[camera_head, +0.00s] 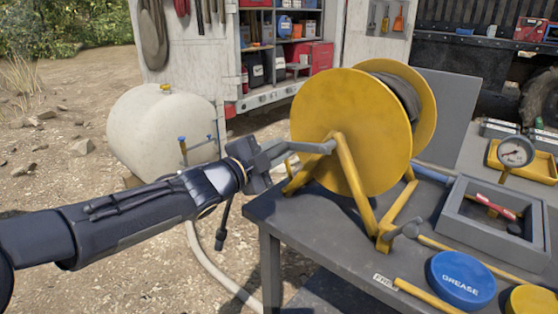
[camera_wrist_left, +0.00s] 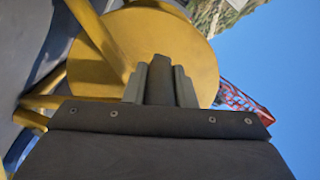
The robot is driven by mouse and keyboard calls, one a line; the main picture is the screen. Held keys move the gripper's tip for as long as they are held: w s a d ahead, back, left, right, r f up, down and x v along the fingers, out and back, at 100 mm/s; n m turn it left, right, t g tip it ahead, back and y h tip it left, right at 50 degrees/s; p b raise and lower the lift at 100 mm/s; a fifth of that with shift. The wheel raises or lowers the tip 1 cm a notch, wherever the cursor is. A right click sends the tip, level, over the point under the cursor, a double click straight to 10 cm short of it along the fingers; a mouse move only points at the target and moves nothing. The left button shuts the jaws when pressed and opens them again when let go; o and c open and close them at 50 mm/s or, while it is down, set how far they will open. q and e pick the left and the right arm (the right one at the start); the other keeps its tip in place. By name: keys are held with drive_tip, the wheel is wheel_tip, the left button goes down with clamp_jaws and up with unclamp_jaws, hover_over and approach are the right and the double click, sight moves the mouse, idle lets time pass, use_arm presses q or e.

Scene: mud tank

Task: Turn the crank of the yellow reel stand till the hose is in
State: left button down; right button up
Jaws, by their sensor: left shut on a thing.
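The yellow reel stand (camera_head: 352,130) stands on the dark table, its round side plate facing me. Dark hose (camera_head: 398,92) is wound between its two plates. The grey crank (camera_head: 312,147) reaches left from the hub. My left gripper (camera_head: 268,158) is shut on the crank's outer end, left of the reel, and its fingers hide the grip. In the left wrist view the reel's plate (camera_wrist_left: 205,55) fills the space behind my fingers (camera_wrist_left: 160,82). How much hose is off the reel cannot be told. My right gripper is not in view.
On the table (camera_head: 290,222), a grey tray (camera_head: 450,228) with red-handled tools, a blue grease lid (camera_head: 461,278) and a gauge (camera_head: 516,152) stand right of the reel. A white tank (camera_head: 150,125) stands behind my left arm. A pale hose (camera_head: 212,268) lies on the ground by the table.

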use_arm(q)
wheel_tip(320, 180, up, 2)
drive_tip(key=shift+w+a+m, duration=0.1)
drive_tip(key=shift+a+m, duration=0.05)
drive_tip(key=shift+m, duration=0.75)
wheel_tip(320, 180, up, 2)
drive_tip(key=m+p, duration=0.1)
drive_tip(key=m, duration=0.1)
drive_tip(key=shift+r+m, duration=0.2)
drive_tip(key=shift+m, duration=0.2)
drive_tip(key=r+m, duration=0.2)
drive_tip(key=d+r+m+p, duration=0.1)
drive_tip(key=shift+s+m, duration=0.3)
drive_tip(key=shift+s, duration=0.05)
drive_tip(key=s+d+r+m, duration=0.3)
drive_tip(key=d+r+m, duration=0.1)
drive_tip(key=m, duration=0.4)
drive_tip(key=shift+s+d+r+m, duration=0.15)
drive_tip(key=shift+d+r+m, duration=0.05)
drive_tip(key=shift+d+m, duration=0.1)
